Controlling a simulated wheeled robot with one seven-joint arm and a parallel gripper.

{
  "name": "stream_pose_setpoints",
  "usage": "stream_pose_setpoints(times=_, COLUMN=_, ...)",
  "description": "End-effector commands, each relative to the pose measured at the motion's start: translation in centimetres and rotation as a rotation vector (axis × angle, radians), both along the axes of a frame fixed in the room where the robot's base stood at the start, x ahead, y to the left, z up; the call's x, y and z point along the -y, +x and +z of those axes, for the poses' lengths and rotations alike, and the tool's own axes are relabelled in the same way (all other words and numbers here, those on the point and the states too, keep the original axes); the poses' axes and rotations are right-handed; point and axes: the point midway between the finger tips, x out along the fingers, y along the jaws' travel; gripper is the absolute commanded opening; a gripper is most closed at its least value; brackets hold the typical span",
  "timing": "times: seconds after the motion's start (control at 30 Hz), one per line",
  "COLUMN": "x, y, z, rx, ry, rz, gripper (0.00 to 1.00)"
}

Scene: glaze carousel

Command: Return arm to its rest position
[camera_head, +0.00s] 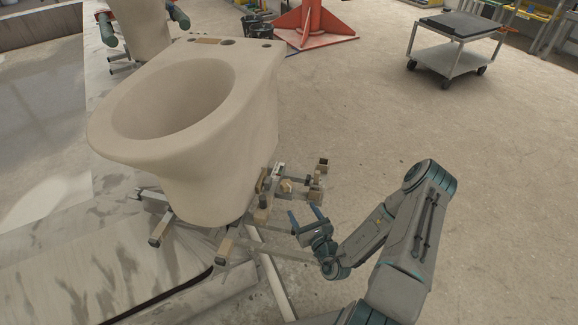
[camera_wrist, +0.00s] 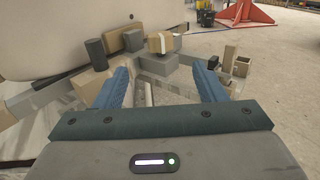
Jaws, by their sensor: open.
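My gripper (camera_head: 306,219) is at the end of my bent grey arm, just right of the metal support frame (camera_head: 225,246) under a large unglazed toilet bowl (camera_head: 254,120). In the wrist view its two blue fingers (camera_wrist: 162,88) are spread apart with nothing between them. Past the fingers are wooden blocks, grey fittings and a dark cylinder (camera_wrist: 96,54) on the frame. The pale side of the bowl (camera_wrist: 50,30) fills the upper left of that view. I cannot tell whether the fingers touch the frame.
A second bowl (camera_head: 143,25) stands behind at upper left. A red stand (camera_head: 312,22) and a dark bucket (camera_head: 257,38) are at the back. A wheeled cart (camera_head: 456,48) is at upper right. The floor (camera_head: 500,190) on the right is clear.

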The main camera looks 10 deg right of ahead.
Motion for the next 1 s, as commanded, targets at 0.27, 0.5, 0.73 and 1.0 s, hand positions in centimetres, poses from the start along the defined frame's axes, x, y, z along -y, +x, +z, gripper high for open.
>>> stream_pose_setpoints(times=0.27, x=-0.7, y=0.4, z=1.8, rx=0.030, ry=-0.017, rz=0.058, gripper=0.65)
stream_pose_setpoints(times=0.5, x=-5.2, y=0.5, z=10.4, rx=0.167, ry=-0.120, rz=0.401, gripper=0.65)
stream_pose_setpoints(times=0.73, x=-10.1, y=-2.3, z=17.9, rx=0.267, ry=-0.268, rz=0.784, gripper=0.65)
stream_pose_setpoints(times=1.0, x=-13.9, y=-7.9, z=24.3, rx=0.328, ry=-0.508, rz=1.201, gripper=0.65)
